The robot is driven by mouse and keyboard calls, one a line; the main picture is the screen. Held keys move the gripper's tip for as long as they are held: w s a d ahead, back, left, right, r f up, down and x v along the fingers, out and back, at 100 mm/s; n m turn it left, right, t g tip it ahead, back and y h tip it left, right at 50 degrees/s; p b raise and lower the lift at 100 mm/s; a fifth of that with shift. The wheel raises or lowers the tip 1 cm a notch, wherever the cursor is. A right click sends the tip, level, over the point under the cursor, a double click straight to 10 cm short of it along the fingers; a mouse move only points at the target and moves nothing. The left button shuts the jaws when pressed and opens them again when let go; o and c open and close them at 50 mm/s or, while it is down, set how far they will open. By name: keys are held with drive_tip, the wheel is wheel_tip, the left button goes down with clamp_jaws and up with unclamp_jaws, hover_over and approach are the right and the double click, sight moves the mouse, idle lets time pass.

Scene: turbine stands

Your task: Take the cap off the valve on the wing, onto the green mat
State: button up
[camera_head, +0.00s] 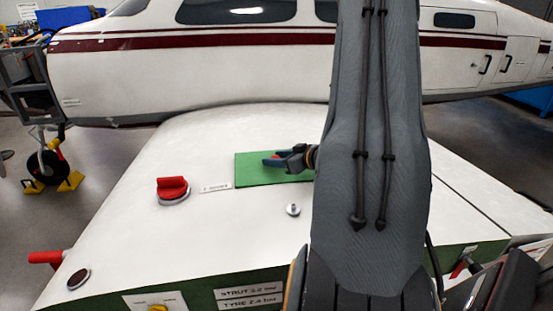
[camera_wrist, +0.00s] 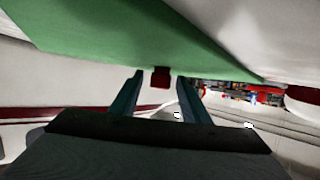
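The green mat (camera_head: 250,175) lies on the white wing. My gripper (camera_head: 272,158) is low over the mat, pointing left and away from the camera. A small red cap (camera_wrist: 160,77) shows between the two fingertips (camera_wrist: 159,76) in the wrist view, against the mat's far edge (camera_wrist: 120,40). Gaps show on both sides of it, so the fingers are open. A bit of red also shows beside the fingers in the head view. The small silver valve (camera_head: 293,209) stands bare on the wing, in front of the mat.
A larger red knob (camera_head: 172,189) on a round base stands left of the mat, with a small label (camera_head: 215,187) between them. A round dark fitting (camera_head: 78,279) and red handle (camera_head: 46,258) are at front left. The aircraft fuselage (camera_head: 190,75) stands behind.

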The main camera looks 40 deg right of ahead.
drive_tip(key=shift+o, duration=0.7)
drive_tip(key=shift+s, duration=0.1)
drive_tip(key=shift+p+v, duration=2.35)
drive_tip(key=shift+v, duration=0.9)
drive_tip(key=shift+s+r, duration=0.1)
drive_tip(key=shift+s, duration=0.05)
